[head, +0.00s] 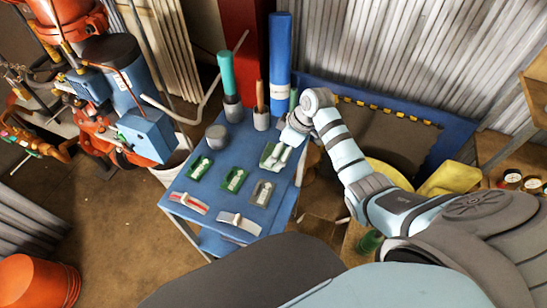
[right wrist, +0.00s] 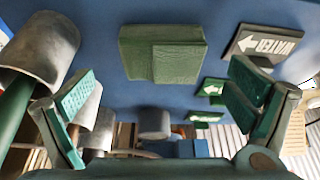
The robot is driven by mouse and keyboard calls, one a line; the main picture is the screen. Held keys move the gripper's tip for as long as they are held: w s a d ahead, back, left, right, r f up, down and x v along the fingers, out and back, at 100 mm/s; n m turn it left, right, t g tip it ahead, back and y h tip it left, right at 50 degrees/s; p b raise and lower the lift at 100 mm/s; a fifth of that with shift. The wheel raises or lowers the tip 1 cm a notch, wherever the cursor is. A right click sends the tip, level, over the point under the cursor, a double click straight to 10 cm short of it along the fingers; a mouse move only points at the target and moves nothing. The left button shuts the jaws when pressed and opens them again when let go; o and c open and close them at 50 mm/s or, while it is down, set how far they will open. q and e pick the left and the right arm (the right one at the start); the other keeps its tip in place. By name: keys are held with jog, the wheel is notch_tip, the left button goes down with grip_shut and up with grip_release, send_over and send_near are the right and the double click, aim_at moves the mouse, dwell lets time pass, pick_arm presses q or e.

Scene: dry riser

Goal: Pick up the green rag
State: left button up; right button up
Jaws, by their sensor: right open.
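The green rag (right wrist: 162,53) is a folded, thick green cloth lying flat on the blue table top. In the right wrist view it sits at the top middle, ahead of and between my fingers. In the head view the rag (head: 265,152) is at the table's right side, partly hidden by my gripper. My right gripper (right wrist: 160,92) is open and empty, its green-padded fingers spread wider than the rag and not touching it. In the head view my right gripper (head: 277,150) is over the rag. My left gripper is not in view.
Metal holders with a green roll (head: 227,75) and other rods stand at the back. A blue cylinder (head: 279,60) rises behind.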

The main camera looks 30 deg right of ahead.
jog(key=x, duration=0.4)
jog(key=shift+b, duration=0.4)
jog(key=shift+r, duration=0.1)
jog(key=c, duration=1.2)
jog(key=shift+c, duration=0.2)
notch_tip(320, 180, up, 20)
jog(key=p, duration=0.3)
jog(key=o, duration=0.4)
jog(key=shift+c, duration=1.4)
